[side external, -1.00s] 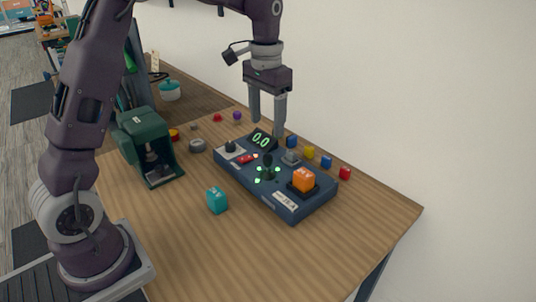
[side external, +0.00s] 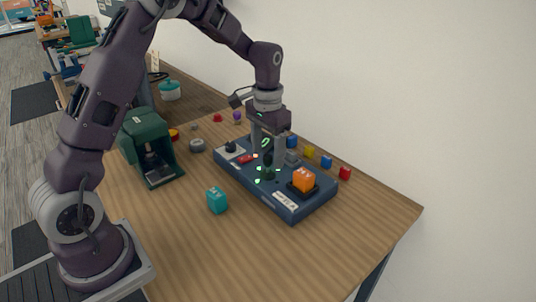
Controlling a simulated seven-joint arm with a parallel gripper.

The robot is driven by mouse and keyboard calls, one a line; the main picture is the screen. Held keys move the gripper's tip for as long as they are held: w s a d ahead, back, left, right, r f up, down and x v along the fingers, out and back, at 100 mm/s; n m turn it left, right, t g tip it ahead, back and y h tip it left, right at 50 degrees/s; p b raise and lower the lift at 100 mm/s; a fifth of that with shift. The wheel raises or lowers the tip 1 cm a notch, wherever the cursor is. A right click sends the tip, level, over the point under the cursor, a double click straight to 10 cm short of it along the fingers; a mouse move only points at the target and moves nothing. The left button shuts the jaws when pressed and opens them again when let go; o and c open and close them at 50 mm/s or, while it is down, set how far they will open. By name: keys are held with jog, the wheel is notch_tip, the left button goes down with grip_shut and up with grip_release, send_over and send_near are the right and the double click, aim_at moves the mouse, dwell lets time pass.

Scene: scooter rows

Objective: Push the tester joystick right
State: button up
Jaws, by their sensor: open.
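The tester (side external: 255,190) is a dark blue box on the wooden table, with a lit green display, a red switch (side external: 247,159), a black knob (side external: 231,146) and an orange block or button (side external: 304,180) on top. The joystick (side external: 267,172) is dark and stands among green lights in the middle of the tester, partly hidden by a finger. My gripper (side external: 269,163) is open and points down over the tester, its fingertips low around or beside the joystick. I cannot tell whether they touch it.
A teal cube (side external: 217,200) lies in front of the tester. A dark green machine (side external: 149,147) stands to the left. Several small coloured blocks, such as a red one (side external: 345,173), line the tester's back side near the wall. The table's front right is clear.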

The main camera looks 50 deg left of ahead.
jog(key=shift+d, duration=0.15)
jog(key=shift+d, duration=1.75)
dwell(0.4)
jog(key=shift+a, duration=1.9)
jog(key=shift+r, duration=3.5)
